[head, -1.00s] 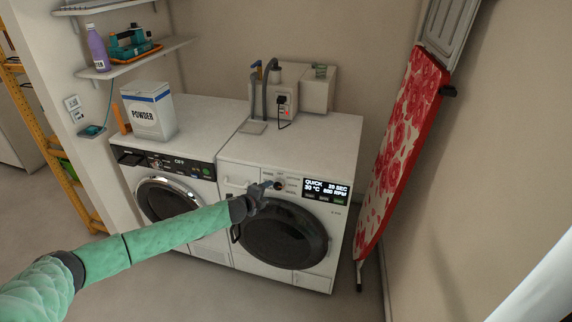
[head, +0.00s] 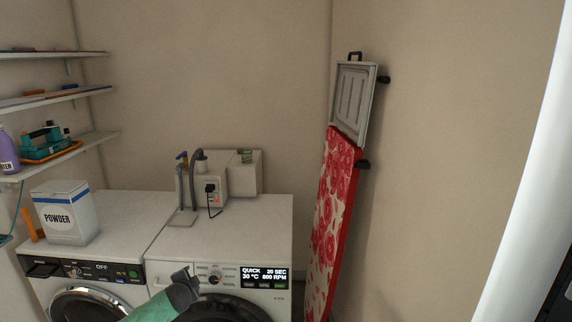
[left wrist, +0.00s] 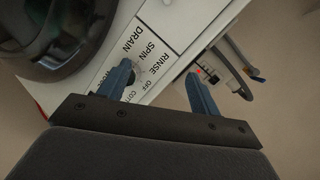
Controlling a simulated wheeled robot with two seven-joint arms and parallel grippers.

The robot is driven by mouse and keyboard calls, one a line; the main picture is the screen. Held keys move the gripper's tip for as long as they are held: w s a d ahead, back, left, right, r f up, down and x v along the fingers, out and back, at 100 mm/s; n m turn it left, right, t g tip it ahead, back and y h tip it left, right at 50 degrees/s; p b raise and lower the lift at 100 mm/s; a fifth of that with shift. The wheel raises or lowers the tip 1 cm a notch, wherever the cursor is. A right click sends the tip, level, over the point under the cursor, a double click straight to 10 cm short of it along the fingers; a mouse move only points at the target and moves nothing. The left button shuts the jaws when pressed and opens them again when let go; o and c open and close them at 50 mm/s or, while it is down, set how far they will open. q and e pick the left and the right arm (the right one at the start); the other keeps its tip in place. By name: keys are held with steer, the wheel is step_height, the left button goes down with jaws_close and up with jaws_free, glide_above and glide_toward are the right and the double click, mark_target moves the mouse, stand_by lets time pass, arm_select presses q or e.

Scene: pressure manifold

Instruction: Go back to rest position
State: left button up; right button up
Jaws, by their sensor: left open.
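My left gripper (head: 188,280) is in front of the right washing machine (head: 275,306), left of its program dial (head: 215,278). In the left wrist view the two blue fingers (left wrist: 160,82) are spread apart with nothing held between them. The left finger overlaps the dial (left wrist: 131,77), which is partly hidden; I cannot tell whether they touch. The display reads QUICK, 20 SEC, 30 °C and 800 RPM. My left forearm enters at the bottom of the head view. My right gripper is not in view.
A left washing machine (head: 90,303) stands alongside, with a powder box (head: 67,215) on top. A manifold with hoses (head: 215,180) sits at the back. An ironing board (head: 328,225) leans on the wall at right. Shelves (head: 60,95) hang at left.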

arm_select(q)
steer(key=s+d+f+n+g, duration=0.2)
steer(key=s+d+f+n, duration=0.1)
steer(key=s+f, duration=0.6)
steer(key=s+d+f+n+g+h, duration=0.1)
steer(key=s+d+f+n+g, duration=0.15)
steer(key=s+f, duration=0.65)
steer(key=s+d+f+n+g, duration=0.2)
steer(key=s+d+f, duration=0.2)
steer(key=s+f, duration=0.55)
steer(key=s+d+f+g, duration=0.1)
steer(key=s+f, duration=0.4)
steer(key=s, duration=0.6)
steer(key=s+d+f+n+g, duration=0.1)
steer(key=s+f, duration=0.5)
steer(key=s, duration=0.6)
steer(key=s+d+f+n+g+h, duration=0.1)
steer(key=s+d+f+g, duration=0.2)
steer(key=s, duration=0.8)
step_height(320, 180, down, 2)
steer(key=shift+s+d+f, duration=0.15)
steer(key=shift+d+f, duration=0.05)
steer(key=shift+d, duration=0.6)
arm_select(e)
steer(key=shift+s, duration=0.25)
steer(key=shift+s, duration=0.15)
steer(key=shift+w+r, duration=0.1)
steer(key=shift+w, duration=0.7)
